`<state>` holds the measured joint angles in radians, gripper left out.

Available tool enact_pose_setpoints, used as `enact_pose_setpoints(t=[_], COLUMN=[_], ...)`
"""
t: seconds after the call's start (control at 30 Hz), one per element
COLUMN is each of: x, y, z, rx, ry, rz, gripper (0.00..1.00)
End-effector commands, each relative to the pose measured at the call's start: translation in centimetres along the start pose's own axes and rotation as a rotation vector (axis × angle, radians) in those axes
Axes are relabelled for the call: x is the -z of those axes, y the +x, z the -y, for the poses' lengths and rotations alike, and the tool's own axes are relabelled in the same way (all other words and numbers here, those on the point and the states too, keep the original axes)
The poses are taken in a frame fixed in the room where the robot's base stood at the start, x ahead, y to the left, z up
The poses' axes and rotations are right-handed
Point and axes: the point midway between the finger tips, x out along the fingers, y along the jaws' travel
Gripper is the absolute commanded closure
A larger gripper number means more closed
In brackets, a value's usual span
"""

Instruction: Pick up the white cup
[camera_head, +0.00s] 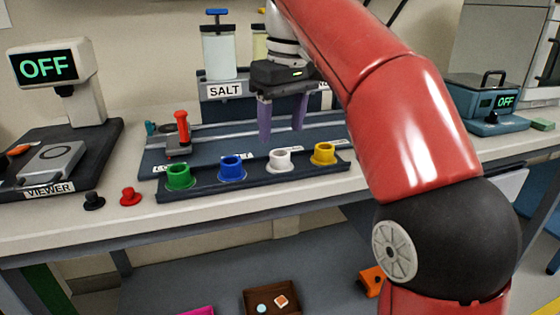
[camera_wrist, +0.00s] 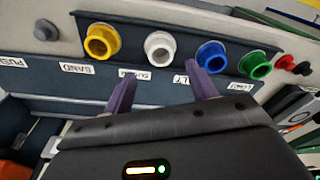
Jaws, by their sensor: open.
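The white cup (camera_head: 280,160) stands in a dark rack (camera_head: 262,181) between the blue cup (camera_head: 231,168) and the yellow cup (camera_head: 323,153). The green cup (camera_head: 179,177) is at the rack's left end. My gripper (camera_head: 282,136) is open and empty, with its purple fingers pointing down above and behind the white cup. In the wrist view, the white cup (camera_wrist: 160,46) lies beyond the fingertips of my gripper (camera_wrist: 163,79), between the yellow cup (camera_wrist: 102,41) and the blue cup (camera_wrist: 211,56). The fingers are apart from the cup.
A red-handled tool (camera_head: 182,132) stands behind the rack at left. A salt dispenser (camera_head: 220,55) is behind my gripper. A viewer stand (camera_head: 60,160) is at left, with black (camera_head: 94,200) and red (camera_head: 131,196) knobs beside it. A blue device (camera_head: 485,102) stands at right.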

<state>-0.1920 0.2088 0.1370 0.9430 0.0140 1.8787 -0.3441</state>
Motion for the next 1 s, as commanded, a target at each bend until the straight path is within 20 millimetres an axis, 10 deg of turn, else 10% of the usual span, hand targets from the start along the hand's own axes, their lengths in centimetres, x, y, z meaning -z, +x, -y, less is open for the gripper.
enact_pose_setpoints(t=[0.4,0.7,1.0], x=[-0.5,-0.5,-0.5], y=[5.0,5.2,5.2], z=[0.2,0.2,0.2], rx=[0.0,0.0,0.0], ry=[0.001,0.001,0.001], rz=[0.0,-0.001,-0.001], gripper=[0.43,0.44,0.83])
